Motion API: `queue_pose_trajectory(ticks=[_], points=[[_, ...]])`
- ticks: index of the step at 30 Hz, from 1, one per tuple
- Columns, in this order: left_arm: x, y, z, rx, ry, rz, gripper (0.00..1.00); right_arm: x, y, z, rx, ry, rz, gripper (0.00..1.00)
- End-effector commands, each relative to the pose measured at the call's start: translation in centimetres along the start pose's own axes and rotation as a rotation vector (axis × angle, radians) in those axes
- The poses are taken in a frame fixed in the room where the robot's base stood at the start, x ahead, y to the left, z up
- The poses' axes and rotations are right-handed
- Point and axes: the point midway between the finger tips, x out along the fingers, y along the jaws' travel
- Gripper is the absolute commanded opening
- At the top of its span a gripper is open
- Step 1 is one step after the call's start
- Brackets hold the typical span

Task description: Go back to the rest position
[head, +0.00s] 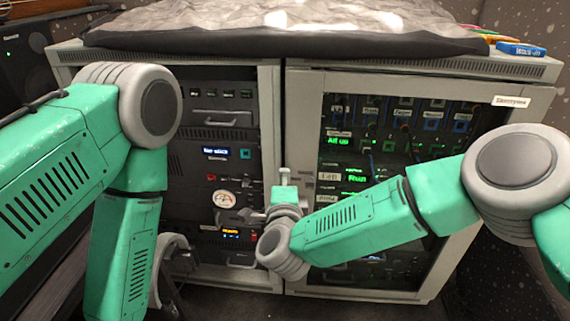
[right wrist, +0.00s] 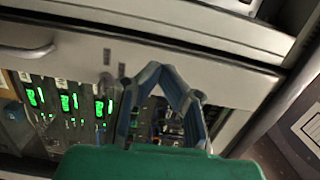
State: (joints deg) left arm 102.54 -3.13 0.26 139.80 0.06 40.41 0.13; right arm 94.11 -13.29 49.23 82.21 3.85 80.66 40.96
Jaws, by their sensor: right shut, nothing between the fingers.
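My right arm reaches in from the right in the head view, its wrist in front of the seam between the two racks. My left arm hangs down at the left. Grey parts at its lower end, probably my left gripper (head: 172,262), are partly hidden, and their opening cannot be made out.
The left rack (head: 268,100) holds dark panels, a dial (head: 224,199) and small displays. The right rack's glass-fronted door (head: 304,110) shows green-lit labels and several modules. A crumpled grey cover (head: 300,22) and a blue labelled object (head: 521,49) lie on top.

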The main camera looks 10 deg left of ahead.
Motion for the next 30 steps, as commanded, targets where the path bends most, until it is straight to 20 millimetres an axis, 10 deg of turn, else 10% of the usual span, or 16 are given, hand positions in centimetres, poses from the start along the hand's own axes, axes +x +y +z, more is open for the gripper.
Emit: queue_pose_trajectory(ticks=[19, 30], points=[[-2.6, 0.0, -0.1, 0.000, -0.002, 0.000, 0.00, -7.3, 2.7, -0.3, -0.147, -0.094, 0.085, 0.00], [-6.5, -0.1, -0.3, 0.000, -0.001, 0.000, 0.00, -24.4, 15.9, -14.6, -0.857, -0.596, 0.653, 0.00]])
